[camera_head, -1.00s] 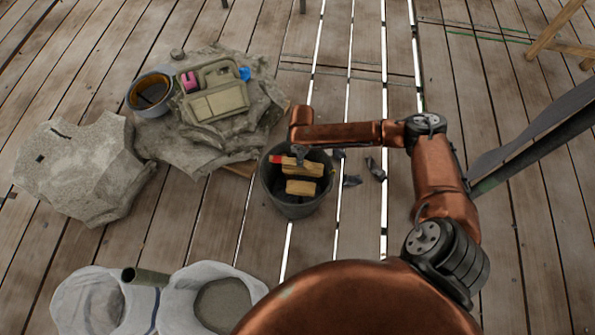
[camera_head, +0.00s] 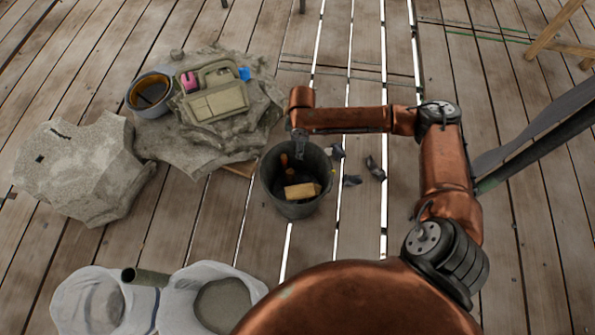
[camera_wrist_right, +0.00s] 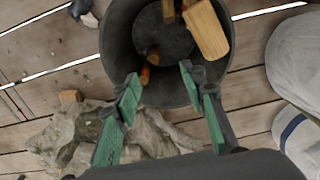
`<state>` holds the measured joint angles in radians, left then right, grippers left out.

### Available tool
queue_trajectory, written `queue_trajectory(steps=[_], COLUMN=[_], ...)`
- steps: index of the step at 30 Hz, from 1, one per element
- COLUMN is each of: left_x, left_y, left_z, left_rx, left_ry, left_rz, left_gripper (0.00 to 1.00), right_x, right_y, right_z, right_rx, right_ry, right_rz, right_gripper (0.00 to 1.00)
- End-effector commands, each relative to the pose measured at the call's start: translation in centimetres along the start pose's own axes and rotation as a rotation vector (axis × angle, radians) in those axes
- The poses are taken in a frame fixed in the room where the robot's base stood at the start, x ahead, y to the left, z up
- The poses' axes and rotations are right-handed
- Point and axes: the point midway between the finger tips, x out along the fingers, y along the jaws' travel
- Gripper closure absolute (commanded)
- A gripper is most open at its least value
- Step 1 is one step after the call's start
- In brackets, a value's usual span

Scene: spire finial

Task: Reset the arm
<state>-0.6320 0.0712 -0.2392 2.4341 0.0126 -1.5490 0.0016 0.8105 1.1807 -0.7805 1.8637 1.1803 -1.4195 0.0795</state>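My right gripper (camera_head: 299,147) hangs over the far side of the dark grey bucket (camera_head: 267,185). In the right wrist view its green-padded fingers (camera_wrist_right: 160,76) are spread apart with nothing between them, in front of the bucket (camera_wrist_right: 121,40). Inside the bucket lie a light wooden block-like piece (camera_head: 302,190), which also shows in the right wrist view (camera_wrist_right: 208,30), and brown handle-like pieces with orange-red ends (camera_wrist_right: 150,62). What these are attached to is partly hidden. My left gripper is in neither view.
Another pale stone (camera_head: 75,170) lies left. White sacks (camera_head: 190,295) stand in front. Small dark pieces (camera_head: 374,167) lie right of the bucket on the planks.

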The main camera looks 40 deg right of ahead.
Motion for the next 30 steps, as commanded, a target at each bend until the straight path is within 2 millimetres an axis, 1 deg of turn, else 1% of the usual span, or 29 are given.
queue_trajectory(steps=[1, 3, 8, 12, 23, 26, 29, 30], left_x=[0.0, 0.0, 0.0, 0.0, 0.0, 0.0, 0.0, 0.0], left_y=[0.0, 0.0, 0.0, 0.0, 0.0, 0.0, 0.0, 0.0], left_z=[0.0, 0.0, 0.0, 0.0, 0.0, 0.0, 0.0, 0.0], left_rx=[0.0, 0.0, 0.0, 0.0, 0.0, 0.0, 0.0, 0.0], left_ry=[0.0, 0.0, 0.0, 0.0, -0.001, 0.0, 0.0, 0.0], left_rz=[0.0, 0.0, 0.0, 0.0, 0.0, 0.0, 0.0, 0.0], left_gripper=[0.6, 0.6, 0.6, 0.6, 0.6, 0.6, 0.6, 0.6], right_x=[-0.9, -2.0, -3.2, -3.5, -3.5, -3.1, -1.0, 0.3], right_y=[0.0, 0.1, 0.0, 0.0, 0.0, -0.4, -2.4, -3.9], right_z=[0.0, 0.0, 0.0, 0.0, 0.0, 0.1, 0.3, 0.4], right_rx=[-0.002, 0.0, 0.0, 0.0, 0.0, -0.004, -0.025, -0.039], right_ry=[0.001, 0.001, 0.0, -0.001, 0.0, -0.001, -0.003, -0.002], right_rz=[0.002, 0.002, 0.001, 0.0, 0.0, -0.004, -0.025, -0.039], right_gripper=[0.62, 0.62, 0.62, 0.62, 0.62, 0.62, 0.62, 0.62])
